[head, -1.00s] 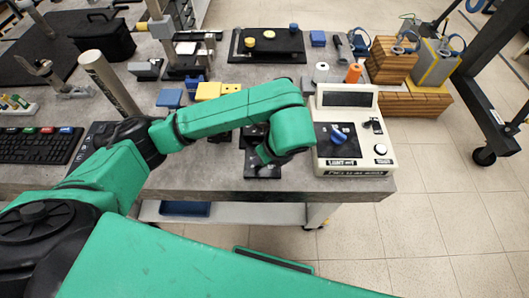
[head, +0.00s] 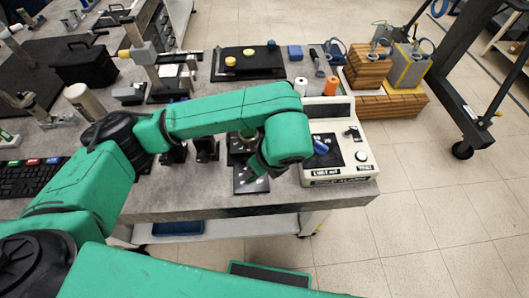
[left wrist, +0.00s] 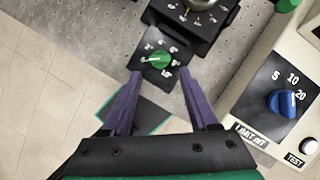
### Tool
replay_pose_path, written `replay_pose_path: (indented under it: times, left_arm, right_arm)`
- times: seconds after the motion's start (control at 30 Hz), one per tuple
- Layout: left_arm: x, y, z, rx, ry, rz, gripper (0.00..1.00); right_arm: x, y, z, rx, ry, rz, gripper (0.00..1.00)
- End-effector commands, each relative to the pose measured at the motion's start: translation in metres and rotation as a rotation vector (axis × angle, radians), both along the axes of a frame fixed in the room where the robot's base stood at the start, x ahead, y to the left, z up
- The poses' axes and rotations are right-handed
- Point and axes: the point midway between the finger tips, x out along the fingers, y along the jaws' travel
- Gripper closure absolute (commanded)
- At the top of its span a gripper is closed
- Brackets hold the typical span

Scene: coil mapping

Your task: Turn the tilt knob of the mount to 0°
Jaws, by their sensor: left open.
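The black mount shows in the left wrist view with a dial plate (left wrist: 148,76) at its near end. A round green tilt knob (left wrist: 160,59) with a white mark toward the left sits on this plate, with small white figures around it, too small to read surely. My left gripper (left wrist: 160,77) is open, its two purple fingers apart on either side of the plate's near part, with nothing between them that I can see held. In the head view the mount's plate (head: 250,182) shows below my green wrist, which hides the knob and fingers. My right gripper is not in view.
A cream test box (head: 322,172) with a blue knob (left wrist: 282,102) stands just right of the mount. A second black dial plate (left wrist: 190,14) lies beyond the green knob. The table's front edge is close, with open floor (head: 430,230) to the right.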

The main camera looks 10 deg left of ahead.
Motion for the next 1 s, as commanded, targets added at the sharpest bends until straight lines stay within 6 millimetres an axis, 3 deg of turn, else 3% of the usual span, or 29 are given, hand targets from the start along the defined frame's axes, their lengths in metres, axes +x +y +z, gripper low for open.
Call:
replay_pose_path:
  times: [0.03, 0.1, 0.3, 1.0]
  left_arm:
    - [-0.001, -0.005, 0.021, 0.000, -0.010, -0.005, 0.40]
    - [-0.007, -0.011, 0.038, 0.000, -0.009, -0.004, 0.40]
    - [-0.018, -0.023, 0.071, -0.001, -0.006, -0.001, 0.40]
    - [-0.020, -0.025, 0.077, -0.001, 0.000, 0.000, 0.40]
  right_arm:
    - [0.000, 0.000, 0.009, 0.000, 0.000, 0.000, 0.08]
    - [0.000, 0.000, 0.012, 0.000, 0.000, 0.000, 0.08]
    - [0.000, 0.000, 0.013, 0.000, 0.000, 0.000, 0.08]
    - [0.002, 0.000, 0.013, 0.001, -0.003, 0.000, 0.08]
